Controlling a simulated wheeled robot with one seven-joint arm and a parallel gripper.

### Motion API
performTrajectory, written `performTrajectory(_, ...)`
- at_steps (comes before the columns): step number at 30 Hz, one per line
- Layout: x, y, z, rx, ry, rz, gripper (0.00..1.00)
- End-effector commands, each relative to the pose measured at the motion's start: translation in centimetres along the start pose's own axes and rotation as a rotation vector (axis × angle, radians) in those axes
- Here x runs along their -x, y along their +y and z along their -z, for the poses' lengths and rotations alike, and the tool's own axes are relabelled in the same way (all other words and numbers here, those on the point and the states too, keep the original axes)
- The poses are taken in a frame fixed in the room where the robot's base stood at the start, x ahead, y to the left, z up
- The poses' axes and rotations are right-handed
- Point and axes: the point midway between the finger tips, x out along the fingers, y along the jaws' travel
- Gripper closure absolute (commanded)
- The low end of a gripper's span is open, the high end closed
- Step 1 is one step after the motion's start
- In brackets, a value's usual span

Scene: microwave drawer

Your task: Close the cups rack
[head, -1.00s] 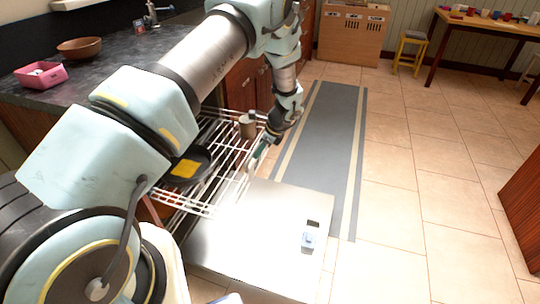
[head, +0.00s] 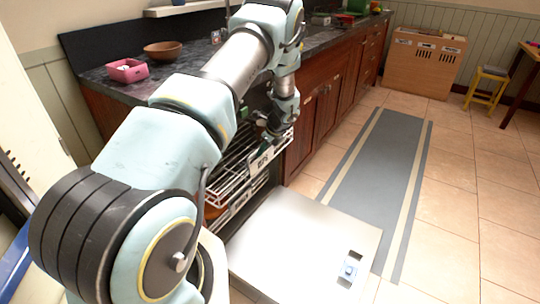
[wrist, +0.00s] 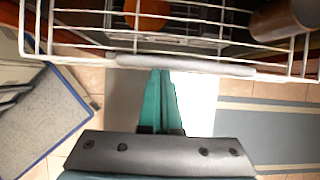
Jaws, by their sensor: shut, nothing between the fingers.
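The cups rack (head: 232,172) is the upper white wire rack of the open dishwasher. It still sticks out a little past the counter front. My gripper (head: 266,139) is at the rack's front edge, fingers together and empty. In the wrist view my teal fingers (wrist: 163,72) point at the grey front rail of the rack (wrist: 160,63); they are at or very near it, contact unclear. A brown cup (wrist: 283,20) and an orange round item (wrist: 147,12) show beyond the rail. My arm hides much of the rack in the head view.
The lower rack (head: 240,204) shows under the cups rack. A pink container (head: 127,70) and brown bowl (head: 164,50) stand on the counter. The floor runner (head: 385,165) is clear.

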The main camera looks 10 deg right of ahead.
Motion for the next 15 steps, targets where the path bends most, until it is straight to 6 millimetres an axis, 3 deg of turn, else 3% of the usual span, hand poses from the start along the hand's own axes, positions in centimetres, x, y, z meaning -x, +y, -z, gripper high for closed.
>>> performTrajectory(15, -0.29, 0.01, -0.56, 0.000, 0.000, 0.000, 1.00)
